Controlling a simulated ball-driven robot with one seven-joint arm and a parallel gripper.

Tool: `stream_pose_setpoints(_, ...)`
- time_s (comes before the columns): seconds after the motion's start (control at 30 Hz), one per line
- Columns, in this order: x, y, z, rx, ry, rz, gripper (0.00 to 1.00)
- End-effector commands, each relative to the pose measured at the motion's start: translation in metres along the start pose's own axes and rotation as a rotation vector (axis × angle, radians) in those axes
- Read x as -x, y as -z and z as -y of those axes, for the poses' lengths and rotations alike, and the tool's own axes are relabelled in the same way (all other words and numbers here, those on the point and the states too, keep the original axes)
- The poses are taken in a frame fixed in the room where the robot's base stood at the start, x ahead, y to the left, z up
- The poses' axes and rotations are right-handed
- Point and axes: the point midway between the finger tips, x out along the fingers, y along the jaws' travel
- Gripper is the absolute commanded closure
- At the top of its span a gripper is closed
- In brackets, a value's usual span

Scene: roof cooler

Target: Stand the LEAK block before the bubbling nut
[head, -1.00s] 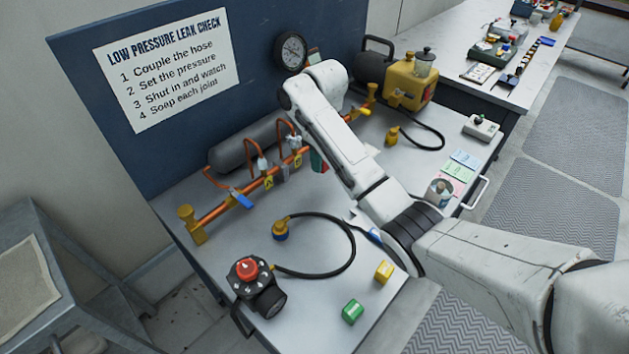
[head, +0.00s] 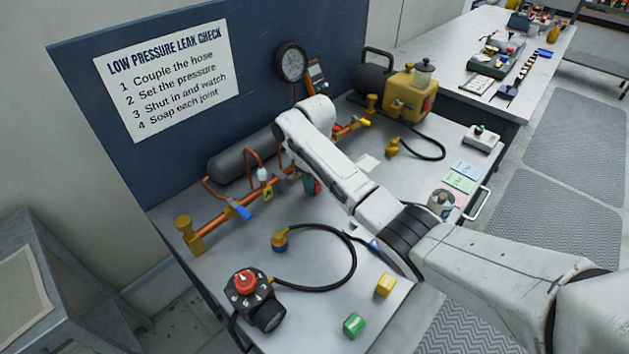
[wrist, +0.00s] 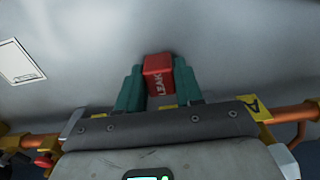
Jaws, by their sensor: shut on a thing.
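The red LEAK block (wrist: 159,75) sits between the two teal fingers of my gripper (wrist: 158,90) in the wrist view. In the head view my gripper (head: 312,186) is beside the copper pipe (head: 225,213), over the bench, mostly hidden by my arm. I cannot tell whether the block touches the bench. A nut on the pipe with white at its top, possibly foam (head: 264,174), is left of my gripper. Other joints are partly hidden behind my arm.
A hose (head: 350,262) loops across the front of the bench. A black regulator with a red knob (head: 245,283), a yellow block (head: 385,285) and a green block (head: 353,325) stand at the front. A grey cylinder (head: 240,152) lies behind the pipe.

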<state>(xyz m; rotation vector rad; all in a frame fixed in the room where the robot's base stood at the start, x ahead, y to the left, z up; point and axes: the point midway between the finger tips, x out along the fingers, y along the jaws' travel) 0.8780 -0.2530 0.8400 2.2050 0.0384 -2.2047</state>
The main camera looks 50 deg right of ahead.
Motion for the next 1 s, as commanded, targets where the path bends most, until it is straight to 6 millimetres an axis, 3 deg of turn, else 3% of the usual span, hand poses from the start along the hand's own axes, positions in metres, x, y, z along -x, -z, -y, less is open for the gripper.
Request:
stream_pose_setpoints(0.03, -0.002, 0.0, 0.0, 0.0, 0.0, 0.001, 0.94)
stream_pose_setpoints(0.07, -0.002, 0.0, 0.0, 0.0, 0.0, 0.001, 0.62)
stream_pose_setpoints(0.3, -0.002, 0.0, 0.0, 0.0, 0.0, 0.001, 0.39)
stream_pose_setpoints(0.67, 0.005, 0.0, 0.0, 0.001, 0.0, -0.001, 0.39)
stream_pose_setpoints(0.77, 0.018, 0.001, 0.0, 0.001, -0.001, -0.002, 0.39)
stream_pose_setpoints(1.0, 0.07, 0.001, 0.0, 0.001, -0.001, -0.004, 0.39)
